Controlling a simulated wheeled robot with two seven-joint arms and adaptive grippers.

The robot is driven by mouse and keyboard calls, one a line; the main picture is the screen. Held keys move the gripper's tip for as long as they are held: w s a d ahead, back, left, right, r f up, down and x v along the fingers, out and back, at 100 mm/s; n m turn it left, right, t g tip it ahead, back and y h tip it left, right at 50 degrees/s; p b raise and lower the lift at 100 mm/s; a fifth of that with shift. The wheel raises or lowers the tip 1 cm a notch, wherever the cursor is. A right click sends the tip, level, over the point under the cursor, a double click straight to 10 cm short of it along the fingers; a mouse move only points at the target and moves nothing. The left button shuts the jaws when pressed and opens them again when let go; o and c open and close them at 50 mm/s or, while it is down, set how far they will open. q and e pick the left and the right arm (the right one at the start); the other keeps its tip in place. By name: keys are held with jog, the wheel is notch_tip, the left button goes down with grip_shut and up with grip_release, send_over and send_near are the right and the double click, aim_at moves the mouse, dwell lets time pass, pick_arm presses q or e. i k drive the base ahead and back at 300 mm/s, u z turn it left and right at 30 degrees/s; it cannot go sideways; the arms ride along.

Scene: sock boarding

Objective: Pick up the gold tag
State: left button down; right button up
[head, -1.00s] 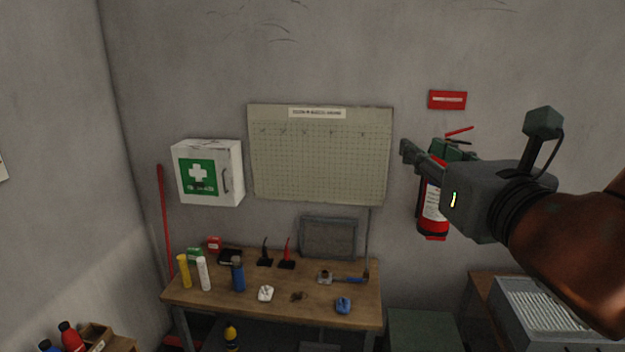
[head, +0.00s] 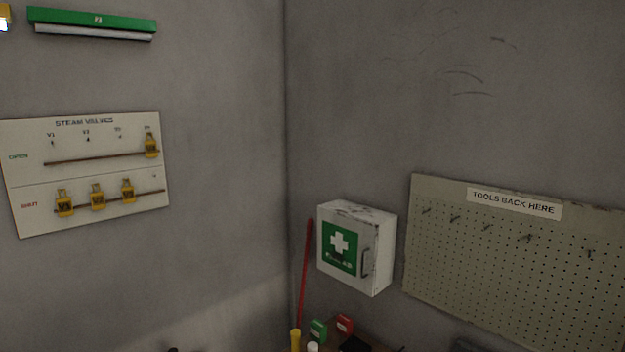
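A white board (head: 25,180) headed "STEAM VALVES" hangs on the left wall, with an upper row marked "OPEN" and a lower row marked "SHUT". One yellow-gold tag (head: 151,148) hangs at the right end of the upper row. Three similar tags hang on the lower row: a left one (head: 65,206), a middle one (head: 97,200) and a right one (head: 128,191). Their markings are too small to read surely. I cannot tell which of them the task names. Neither of my grippers shows in the head view.
A white first-aid box (head: 382,250) and a pegboard (head: 480,260) labelled "TOOLS BACK HERE" hang on the wall right of the corner. A red pole (head: 304,270) leans in the corner. A green fixture (head: 92,22) is above the valve board. Bench items show at the bottom edge.

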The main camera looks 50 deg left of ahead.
aim_at(150, 146)
jog(key=u, duration=2.4)
jog(key=i, duration=1.25)
jog(key=u, duration=0.8)
jog(key=i, duration=0.5)
jog(key=u, duration=1.2)
jog(key=i, duration=0.35)
jog(key=z, duration=2.05)
jog(key=i, duration=0.45)
jog(key=u, duration=0.1)
